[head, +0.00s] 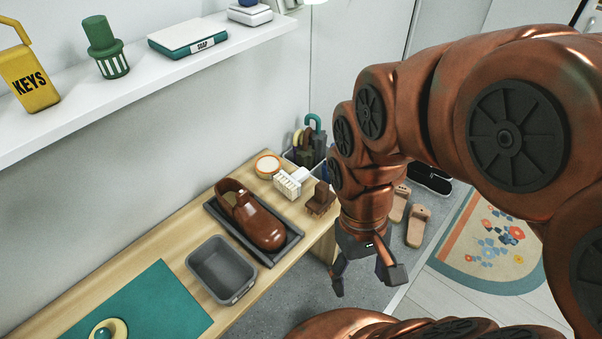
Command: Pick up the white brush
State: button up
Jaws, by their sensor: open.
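The white brush (289,183) lies on the wooden bench, toward its far right end. It has a white block with bristles and a short white handle. A brown brush-like block (320,198) sits close to its right. My gripper (366,283) is open and empty, pointing down, to the right of and nearer than the white brush. It is apart from the brush and appears to be over the floor beside the bench. Nothing hides the white brush.
A brown shoe (254,219) lies in a dark tray left of the brush. A round tin (268,167) stands behind it. A grey bin (222,268) and a green mat (146,304) are nearer. Umbrellas (312,137) stand at the bench's far end. A white shelf (128,88) hangs above.

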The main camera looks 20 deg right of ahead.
aim_at(290, 186)
jog(key=u, duration=3.5)
jog(key=k, duration=1.1)
jog(key=z, duration=1.75)
